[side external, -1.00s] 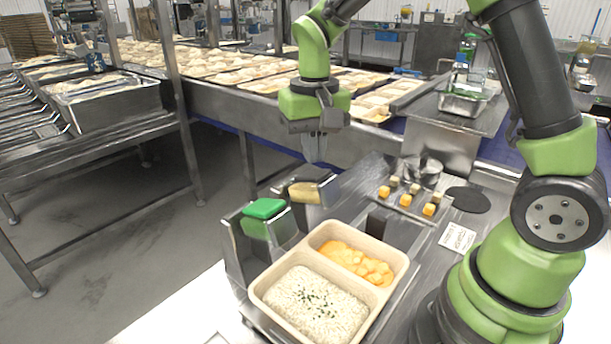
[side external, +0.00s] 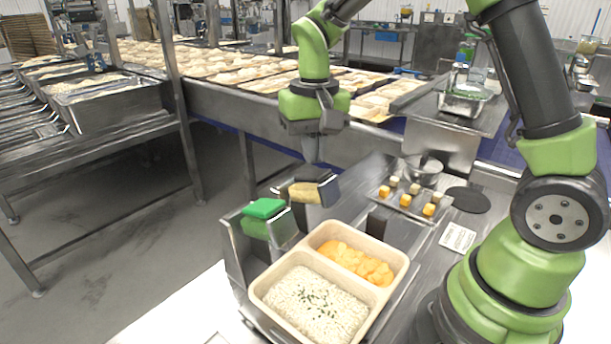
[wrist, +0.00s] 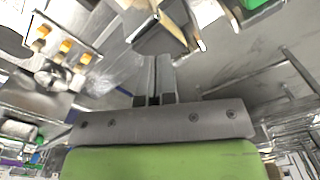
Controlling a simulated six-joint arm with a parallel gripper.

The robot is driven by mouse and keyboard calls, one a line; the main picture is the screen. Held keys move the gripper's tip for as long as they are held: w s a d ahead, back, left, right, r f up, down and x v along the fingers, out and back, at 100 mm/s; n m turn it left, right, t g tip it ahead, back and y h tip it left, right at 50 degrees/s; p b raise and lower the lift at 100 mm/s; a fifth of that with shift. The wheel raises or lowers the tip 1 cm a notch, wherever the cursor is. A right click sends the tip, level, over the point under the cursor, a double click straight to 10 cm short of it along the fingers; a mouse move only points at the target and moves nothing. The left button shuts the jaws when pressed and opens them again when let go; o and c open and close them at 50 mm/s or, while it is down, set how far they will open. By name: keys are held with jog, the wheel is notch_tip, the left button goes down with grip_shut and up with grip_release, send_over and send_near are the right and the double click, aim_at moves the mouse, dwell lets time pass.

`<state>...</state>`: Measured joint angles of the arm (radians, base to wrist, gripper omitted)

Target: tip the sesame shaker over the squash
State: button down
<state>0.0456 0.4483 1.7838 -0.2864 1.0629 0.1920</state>
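The squash (side external: 357,262) is a heap of orange chunks in the smaller, far compartment of a beige tray (side external: 262,284). The tan one may be the sesame shaker; no label is readable. My gripper (side external: 311,158) points down, above and apart from the tan-topped item. In the wrist view, my gripper's fingers (wrist: 153,62) are together with only a thin dark gap and nothing visible between them.
White rice (side external: 316,303) with dark green flecks fills the tray's larger compartment. A small tray (side external: 413,205) of orange and pale cubes, a metal cup (side external: 423,172), a black disc (side external: 467,200) and a card (side external: 457,237) lie to the right. A conveyor runs behind.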

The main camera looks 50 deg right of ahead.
aim_at(321, 173)
jog(key=shift+f, duration=0.25)
jog(key=shift+f, duration=0.7)
jog(key=shift+s+f, duration=0.3)
jog(key=shift+f, duration=0.4)
jog(key=shift+s+f, duration=0.25)
jog(key=shift+f, duration=0.5)
jog(key=shift+s+f, duration=0.3)
jog(key=shift+f, duration=0.4)
jog(key=shift+r, duration=0.1)
jog(key=shift+w+r, duration=0.3)
jog(key=shift+r, duration=0.7)
jog(key=shift+w+r, duration=0.25)
jog(key=shift+r, duration=0.8)
jog(key=shift+w+r, duration=0.3)
jog(key=shift+r, duration=0.7)
